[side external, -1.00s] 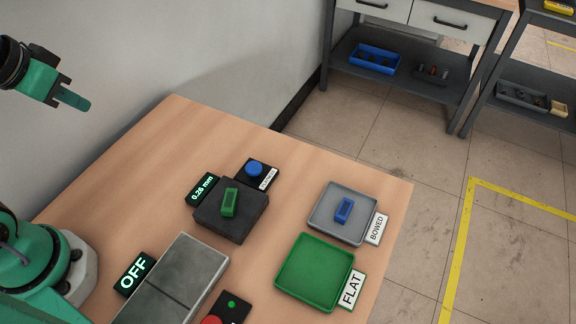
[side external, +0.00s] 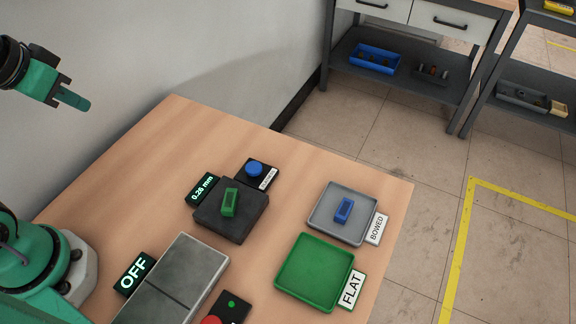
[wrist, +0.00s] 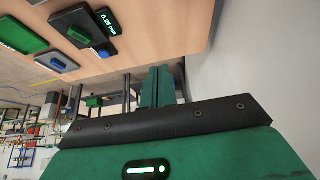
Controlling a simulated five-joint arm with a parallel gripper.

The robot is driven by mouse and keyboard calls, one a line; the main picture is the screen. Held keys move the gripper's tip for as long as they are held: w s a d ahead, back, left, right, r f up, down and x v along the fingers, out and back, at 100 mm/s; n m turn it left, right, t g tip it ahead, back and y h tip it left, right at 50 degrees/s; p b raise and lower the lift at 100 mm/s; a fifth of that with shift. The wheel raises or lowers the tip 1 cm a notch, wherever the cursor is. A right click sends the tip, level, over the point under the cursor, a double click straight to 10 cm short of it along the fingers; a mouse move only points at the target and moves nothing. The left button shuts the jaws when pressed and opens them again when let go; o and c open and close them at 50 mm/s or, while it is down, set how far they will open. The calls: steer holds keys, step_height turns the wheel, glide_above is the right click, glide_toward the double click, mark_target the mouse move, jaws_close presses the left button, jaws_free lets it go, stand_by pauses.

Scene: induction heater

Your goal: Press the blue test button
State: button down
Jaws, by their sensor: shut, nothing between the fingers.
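The blue test button (side external: 254,169) sits on a small black box with a white label at the back of the wooden table. It also shows, small, in the wrist view (wrist: 104,53). My gripper (side external: 73,98) is shut and empty, high at the upper left, well apart from the button. In the wrist view its green fingers (wrist: 158,86) lie together. A green part (side external: 230,202) lies on the dark block (side external: 247,222) beside the button. The display (side external: 203,189) next to it reads 0.26 mm.
A grey tray (side external: 322,222) labelled BOWED holds a blue part (side external: 344,209). A green tray (side external: 288,282) labelled FLAT is empty. A grey metal plate (side external: 203,262), an OFF display (side external: 134,274) and a red button (side external: 211,320) are at the front. A wall runs behind the table.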

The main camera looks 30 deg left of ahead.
steer(key=shift+w, duration=0.1)
steer(key=m+t+h, duration=0.3)
steer(key=m+h, duration=0.1)
steer(key=m, duration=1)
glide_above(249, 169)
step_height(249, 169, down, 11)
steer(key=shift+f, duration=0.2)
steer(key=shift+f, duration=4.35)
